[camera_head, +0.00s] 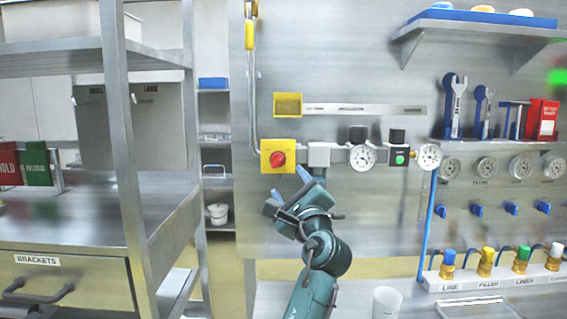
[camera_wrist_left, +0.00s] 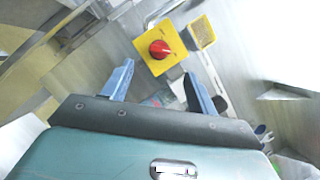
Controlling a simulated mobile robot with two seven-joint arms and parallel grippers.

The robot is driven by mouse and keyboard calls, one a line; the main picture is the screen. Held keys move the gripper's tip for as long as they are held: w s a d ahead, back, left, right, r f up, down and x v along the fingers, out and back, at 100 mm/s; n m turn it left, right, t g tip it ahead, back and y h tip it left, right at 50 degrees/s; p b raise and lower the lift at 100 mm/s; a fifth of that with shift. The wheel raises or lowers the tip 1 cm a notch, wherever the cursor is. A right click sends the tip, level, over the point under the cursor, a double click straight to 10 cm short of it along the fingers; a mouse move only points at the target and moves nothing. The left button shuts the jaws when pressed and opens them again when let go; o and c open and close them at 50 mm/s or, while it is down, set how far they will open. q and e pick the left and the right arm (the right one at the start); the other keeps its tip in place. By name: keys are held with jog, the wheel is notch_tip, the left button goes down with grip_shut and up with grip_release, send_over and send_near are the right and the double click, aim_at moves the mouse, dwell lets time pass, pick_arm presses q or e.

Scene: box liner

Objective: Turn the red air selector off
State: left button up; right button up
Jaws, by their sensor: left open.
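The red air selector (camera_head: 277,158) is a round red knob on a yellow square plate (camera_head: 267,168) fixed to the metal wall panel. It also shows in the left wrist view (camera_wrist_left: 159,49), beyond the fingertips and roughly between their lines. My left gripper (camera_head: 290,188) is open and empty, just below the yellow plate in the head view, with its blue fingers apart. In the left wrist view, my left gripper (camera_wrist_left: 158,80) points toward the knob, and the fingers do not touch it. My right gripper is not in view.
Right of the selector, a grey fitting (camera_head: 320,154), a gauge (camera_head: 362,157) and a green button box (camera_head: 399,157) line the wall. A yellow box (camera_head: 288,105) is above. A metal shelf rack (camera_head: 118,130) stands at left. A white cup (camera_head: 386,302) stands below at right.

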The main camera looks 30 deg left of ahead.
aim_at(278, 163)
pick_arm(q)
jog(key=p+x, duration=0.2)
jog(key=x, duration=0.8)
jog(key=shift+w, duration=0.15)
jog(key=shift+f, duration=0.1)
jog(key=c, duration=1)
